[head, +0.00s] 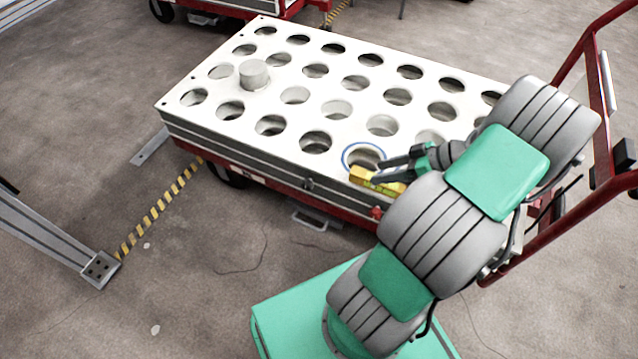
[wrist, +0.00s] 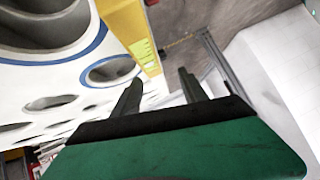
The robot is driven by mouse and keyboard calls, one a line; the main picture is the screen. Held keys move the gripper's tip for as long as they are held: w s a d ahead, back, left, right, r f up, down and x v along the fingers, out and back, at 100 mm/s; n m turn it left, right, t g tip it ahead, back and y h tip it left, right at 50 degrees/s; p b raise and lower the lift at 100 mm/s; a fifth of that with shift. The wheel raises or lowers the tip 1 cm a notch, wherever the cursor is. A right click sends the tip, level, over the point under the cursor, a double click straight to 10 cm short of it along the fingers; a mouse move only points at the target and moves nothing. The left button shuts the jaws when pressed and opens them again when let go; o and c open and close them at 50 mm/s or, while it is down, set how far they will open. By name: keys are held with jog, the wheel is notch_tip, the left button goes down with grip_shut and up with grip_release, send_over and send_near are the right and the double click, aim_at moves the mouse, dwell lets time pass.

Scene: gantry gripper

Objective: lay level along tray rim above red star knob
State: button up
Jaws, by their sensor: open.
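The yellow level (head: 362,178) lies along the near rim of the white tray (head: 235,134), close to a hole ringed in blue (head: 347,150). The red star knob (head: 376,212) is on the cart's side just below the level. My gripper (head: 378,172) is open and reaches in from the right, its fingertips at the level. The knob is not seen in the wrist view.
The tray has rows of round holes, and a grey cylinder (head: 254,75) stands in one at the far left. A red cart handle frame (head: 596,90) rises at the right. Open concrete floor lies in front, with a grey beam (head: 45,235) at the left.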

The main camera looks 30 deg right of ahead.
jog(key=w+a+r+m+g+h, duration=0.1)
jog(key=w+a+r+g+h, duration=0.25)
jog(key=a, duration=0.65)
jog(key=s+a+r+m+h, duration=0.2)
jog(key=a+r, duration=0.1)
jog(key=a, duration=0.3)
jog(key=s+a+r+m+g+h, duration=0.1)
jog(key=s+a+r+m+h, duration=0.1)
jog(key=a, duration=0.5)
jog(key=shift+s+a+r+m+h, duration=0.25)
jog(key=shift+s+r+m+h, duration=0.1)
jog(key=shift+s+r+m, duration=0.4)
